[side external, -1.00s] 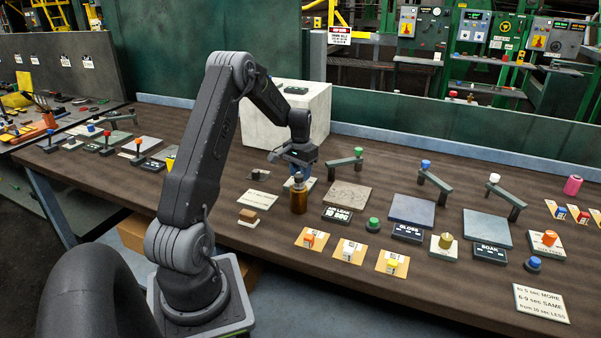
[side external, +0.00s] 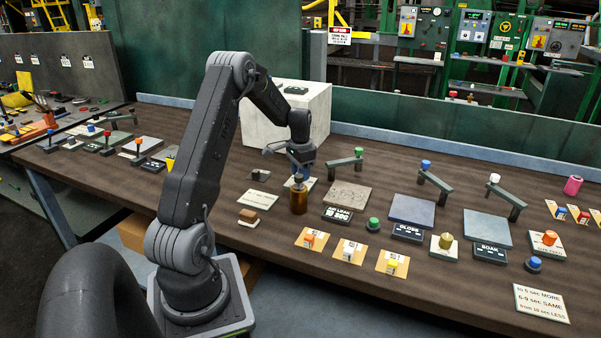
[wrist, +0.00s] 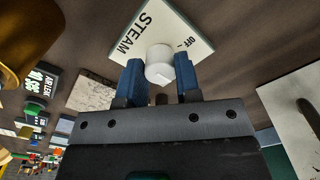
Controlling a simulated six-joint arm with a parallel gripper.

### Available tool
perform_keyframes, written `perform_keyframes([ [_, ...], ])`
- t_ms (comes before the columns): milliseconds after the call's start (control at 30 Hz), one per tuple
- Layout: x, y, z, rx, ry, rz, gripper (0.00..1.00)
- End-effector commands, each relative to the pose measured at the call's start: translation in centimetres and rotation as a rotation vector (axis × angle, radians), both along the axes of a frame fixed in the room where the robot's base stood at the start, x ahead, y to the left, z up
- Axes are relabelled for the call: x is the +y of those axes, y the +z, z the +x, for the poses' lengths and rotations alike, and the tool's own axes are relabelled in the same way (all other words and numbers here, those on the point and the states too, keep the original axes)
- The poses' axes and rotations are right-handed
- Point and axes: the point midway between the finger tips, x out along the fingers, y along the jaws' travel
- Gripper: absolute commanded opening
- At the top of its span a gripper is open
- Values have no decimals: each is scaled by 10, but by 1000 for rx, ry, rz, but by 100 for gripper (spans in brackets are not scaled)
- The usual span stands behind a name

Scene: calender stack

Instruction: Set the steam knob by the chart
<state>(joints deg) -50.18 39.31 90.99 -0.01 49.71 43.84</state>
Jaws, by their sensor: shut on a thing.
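In the wrist view the white steam knob (wrist: 159,62) sits on a white plate (wrist: 143,28) lettered STEAM and OFF. My gripper (wrist: 160,76) has its blue fingers on either side of the knob and is shut on it. In the side view my gripper (side external: 299,177) is low over the plate (side external: 311,184), hiding the knob. The chart card (side external: 541,302) at the front right reads MORE, 6-9 sec SAME, and from 10 sec LESS; its first line is small. A black sign (side external: 338,214) reads AIR LEAK 10 SEC.
An amber bottle (side external: 299,199) stands close in front of my gripper. A white block (side external: 290,108) is behind it. A green-knobbed arm (side external: 345,163) and a stone tile (side external: 348,194) are to the right.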

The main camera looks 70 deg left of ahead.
Motion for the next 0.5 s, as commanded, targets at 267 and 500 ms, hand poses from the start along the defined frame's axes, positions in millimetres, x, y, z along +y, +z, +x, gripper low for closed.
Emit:
perform_keyframes([
  [267,0,1,0,1,1,0,38],
  [500,0,0,0,0,1,0,57],
])
